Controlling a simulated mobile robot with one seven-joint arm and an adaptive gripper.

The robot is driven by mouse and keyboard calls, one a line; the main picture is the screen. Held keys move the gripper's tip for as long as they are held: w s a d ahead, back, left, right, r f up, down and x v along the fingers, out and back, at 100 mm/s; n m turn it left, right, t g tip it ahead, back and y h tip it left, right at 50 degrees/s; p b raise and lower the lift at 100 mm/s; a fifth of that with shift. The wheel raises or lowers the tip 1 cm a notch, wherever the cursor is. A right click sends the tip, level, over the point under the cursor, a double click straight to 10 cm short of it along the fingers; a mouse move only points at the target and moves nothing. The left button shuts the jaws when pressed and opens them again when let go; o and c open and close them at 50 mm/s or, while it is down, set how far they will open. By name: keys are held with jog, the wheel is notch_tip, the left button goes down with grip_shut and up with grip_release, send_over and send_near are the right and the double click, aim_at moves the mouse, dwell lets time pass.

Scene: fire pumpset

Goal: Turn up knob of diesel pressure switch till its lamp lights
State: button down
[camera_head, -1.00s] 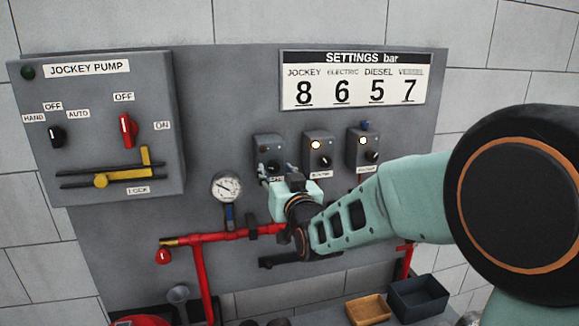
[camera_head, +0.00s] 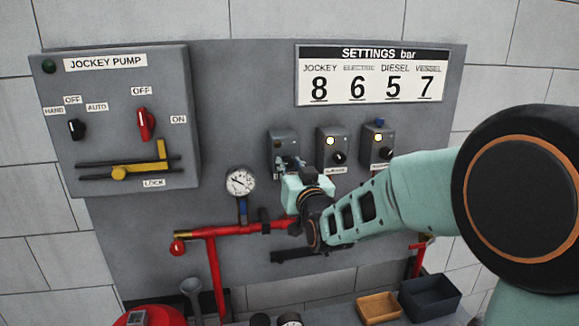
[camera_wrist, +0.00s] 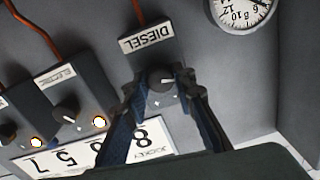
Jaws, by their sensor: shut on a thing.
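The diesel pressure switch is the leftmost of three grey switch boxes (camera_head: 283,139). The wrist view shows its upside-down DIESEL label (camera_wrist: 146,36) and its dark round knob (camera_wrist: 161,83) with a pale pointer mark. My gripper (camera_wrist: 160,86) has one finger on each side of this knob and is shut on it. In the head view my gripper (camera_head: 285,165) reaches the front of the box and covers the knob. The diesel lamp (camera_head: 279,143) looks dark there; my gripper hides its place in the wrist view.
The middle switch (camera_head: 331,145) and right switch (camera_head: 378,145) have lit lamps. A settings board (camera_head: 372,74) reads DIESEL 5. A pressure gauge (camera_head: 241,182) and red pipe (camera_head: 240,228) lie left and below. The jockey pump panel (camera_head: 115,120) stands at left.

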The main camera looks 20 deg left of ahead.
jog(key=shift+f+m+b, duration=0.15)
jog(key=shift+m+b, duration=0.15)
jog(key=shift+b, duration=0.75)
jog(key=shift+r, duration=0.2)
jog(key=c, duration=1.6)
grip_release()
jog(key=shift+s+d, duration=0.1)
jog(key=v, duration=1.1)
jog(key=shift+s+d, duration=0.25)
jog(key=shift+s, duration=0.05)
